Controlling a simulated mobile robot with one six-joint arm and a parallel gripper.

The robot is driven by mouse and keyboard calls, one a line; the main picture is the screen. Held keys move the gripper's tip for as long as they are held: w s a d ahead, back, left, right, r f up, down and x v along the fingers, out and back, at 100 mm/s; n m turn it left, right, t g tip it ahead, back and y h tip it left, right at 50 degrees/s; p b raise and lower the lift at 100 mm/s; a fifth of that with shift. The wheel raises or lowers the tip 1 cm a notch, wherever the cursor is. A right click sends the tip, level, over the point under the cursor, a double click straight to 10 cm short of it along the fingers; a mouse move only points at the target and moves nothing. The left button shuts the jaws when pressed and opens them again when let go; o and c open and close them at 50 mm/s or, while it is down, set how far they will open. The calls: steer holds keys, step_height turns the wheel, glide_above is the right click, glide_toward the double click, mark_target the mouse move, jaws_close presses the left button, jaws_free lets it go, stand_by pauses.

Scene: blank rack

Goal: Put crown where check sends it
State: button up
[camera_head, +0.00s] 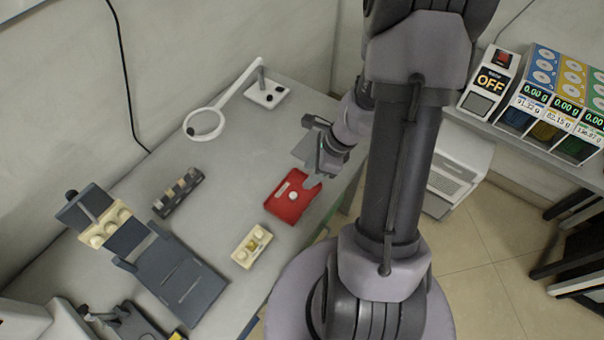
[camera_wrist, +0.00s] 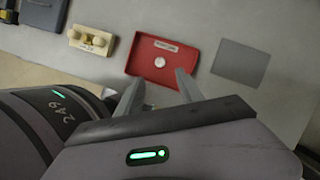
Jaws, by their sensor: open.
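A small white rounded piece, which looks like the crown (camera_head: 293,195), lies in the shallow red tray (camera_head: 282,211). It also shows in the wrist view (camera_wrist: 159,62), below a white label whose text I cannot read. My gripper (camera_head: 314,181) is open at the tray's right side. In the wrist view my two fingers (camera_wrist: 160,77) stand apart, reaching over the tray's near edge, with the white piece between and just beyond their tips. A cream block (camera_head: 251,246) with pale knobs and a yellowish spot sits left of the tray; it also shows in the wrist view (camera_wrist: 92,38).
A flat grey plate (camera_wrist: 241,62) lies right of the tray. A ring magnifier (camera_head: 205,123), a dark rack (camera_head: 178,192) and a dark stand (camera_head: 175,280) with another cream block (camera_head: 97,231) occupy the bench. A sign reading OFF (camera_head: 492,80) stands on the right shelf.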

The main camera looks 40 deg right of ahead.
steer(key=a+r+n+t, duration=0.1)
steer(key=a+r+n, duration=0.55)
steer(key=r, duration=0.25)
steer(key=a+r+n, duration=0.6)
steer(key=a+r, duration=0.1)
steer(key=r, duration=0.3)
steer(key=s+a+r+n+t+h, duration=0.2)
steer(key=s+a+r+n, duration=0.3)
steer(key=s+r+n, duration=0.35)
step_height(320, 180, down, 8)
steer(key=b, duration=0.7)
steer(key=shift+f+n+b, duration=0.2)
steer(key=shift+n+b, duration=0.1)
steer(key=shift+d, duration=0.1)
